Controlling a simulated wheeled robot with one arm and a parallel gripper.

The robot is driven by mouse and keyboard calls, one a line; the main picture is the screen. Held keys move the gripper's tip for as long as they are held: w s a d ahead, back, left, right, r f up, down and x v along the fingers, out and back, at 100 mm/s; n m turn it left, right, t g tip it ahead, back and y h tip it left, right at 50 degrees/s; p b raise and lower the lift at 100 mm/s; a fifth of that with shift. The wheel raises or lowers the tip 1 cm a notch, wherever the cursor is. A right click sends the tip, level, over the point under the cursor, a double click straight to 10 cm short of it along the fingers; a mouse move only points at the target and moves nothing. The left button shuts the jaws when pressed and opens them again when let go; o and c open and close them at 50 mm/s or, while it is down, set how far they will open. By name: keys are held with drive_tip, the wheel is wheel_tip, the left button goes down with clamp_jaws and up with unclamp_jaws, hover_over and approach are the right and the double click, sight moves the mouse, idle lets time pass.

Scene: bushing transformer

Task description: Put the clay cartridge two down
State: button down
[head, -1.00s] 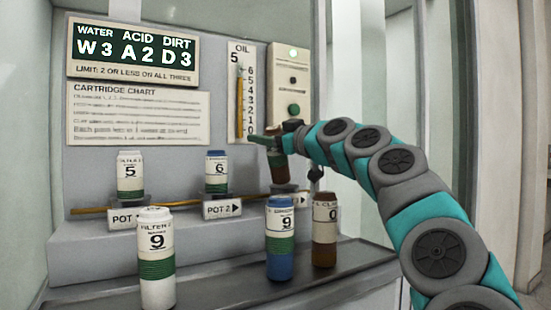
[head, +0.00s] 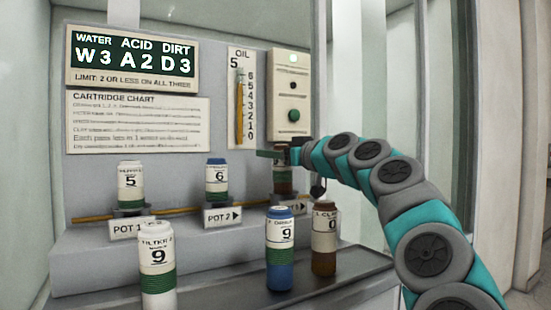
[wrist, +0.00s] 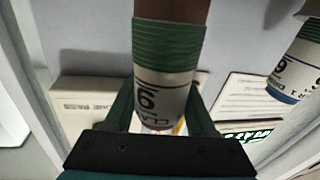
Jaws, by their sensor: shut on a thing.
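My gripper (head: 283,155) is shut on a brown cartridge (head: 283,181) with a green band, near its top. The cartridge is nearly upright at the third pot position, above a sign (head: 297,207) partly hidden by other cartridges. I cannot tell whether its base rests in the holder. In the wrist view the held cartridge (wrist: 168,70) is between both fingers, its white label with a digit facing the camera. Another brown cartridge (head: 325,240), labelled 0, stands on the front ledge.
A blue cartridge (head: 280,262) and a white cartridge (head: 157,275), both reading 9, stand on the front ledge. Pot 1 holds a white cartridge (head: 130,183), pot 2 a blue-topped one (head: 216,180). A control box (head: 290,90) with a green button is behind my gripper.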

sight(275, 163)
drive_tip(key=shift+w+d+f+m+p, duration=0.3)
drive_tip(key=shift+w+f+m, duration=0.1)
drive_tip(key=shift+w+m, duration=0.1)
drive_tip(key=shift+a+f, duration=0.1)
drive_tip(key=shift+f, duration=0.85)
drive_tip(key=shift+f, duration=0.15)
drive_tip(key=shift+c, duration=1.1)
unclamp_jaws()
drive_tip(key=shift+r, duration=0.2)
drive_tip(key=b+v, duration=0.2)
drive_tip(key=v, duration=1)
drive_tip(key=shift+r, duration=0.15)
